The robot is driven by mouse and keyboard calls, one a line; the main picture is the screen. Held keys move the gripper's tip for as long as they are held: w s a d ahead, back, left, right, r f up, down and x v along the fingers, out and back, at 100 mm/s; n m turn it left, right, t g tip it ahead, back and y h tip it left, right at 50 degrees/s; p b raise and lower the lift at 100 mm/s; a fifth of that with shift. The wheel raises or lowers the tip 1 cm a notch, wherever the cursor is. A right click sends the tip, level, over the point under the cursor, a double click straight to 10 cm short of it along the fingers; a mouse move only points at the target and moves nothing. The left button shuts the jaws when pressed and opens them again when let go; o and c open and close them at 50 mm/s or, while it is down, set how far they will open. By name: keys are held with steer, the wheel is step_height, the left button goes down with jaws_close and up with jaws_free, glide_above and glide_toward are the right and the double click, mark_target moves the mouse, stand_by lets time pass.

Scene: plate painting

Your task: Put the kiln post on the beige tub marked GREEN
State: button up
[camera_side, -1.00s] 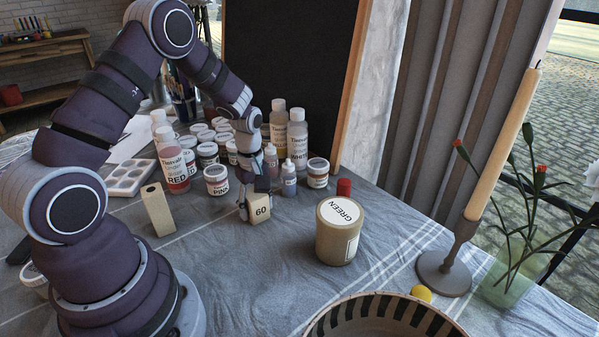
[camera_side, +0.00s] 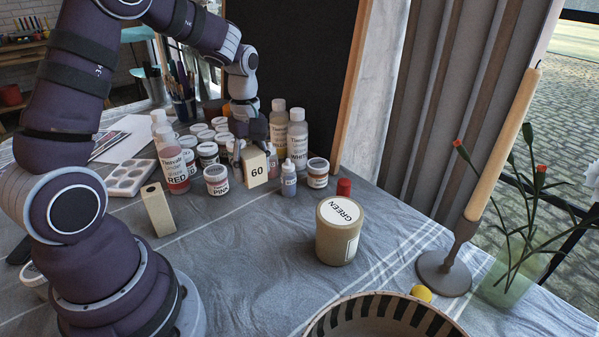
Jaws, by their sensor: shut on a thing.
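A beige kiln post marked 60 (camera_side: 258,168) is held upright, raised above the table among the paint jars. My gripper (camera_side: 254,153) is shut on it from above, with a finger visible at its left side. The beige tub marked GREEN (camera_side: 337,246) stands upright on the cloth, to the right and nearer the camera. Its pale lid, lettered GREEN, is bare. My gripper and the post are apart from the tub.
Several paint jars and bottles (camera_side: 298,139) stand close behind the post. Another beige post (camera_side: 158,210) with a dark hole stands at left. A red cap (camera_side: 344,187) is behind the tub. A candlestick (camera_side: 446,270) and striped bowl (camera_side: 385,318) stand to the right and front.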

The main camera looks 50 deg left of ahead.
steer(key=s+d+r, duration=0.3)
steer(key=s+d, duration=0.1)
steer(key=d, duration=0.3)
steer(key=s+d+r, duration=0.3)
steer(key=s+d, duration=0.2)
steer(key=d, duration=0.1)
glide_above(340, 211)
steer(key=shift+s+f+n, duration=0.1)
steer(key=shift+f+n, duration=0.2)
steer(key=shift+f, duration=2.4)
steer(key=shift+f, duration=0.1)
steer(key=o, duration=1.2)
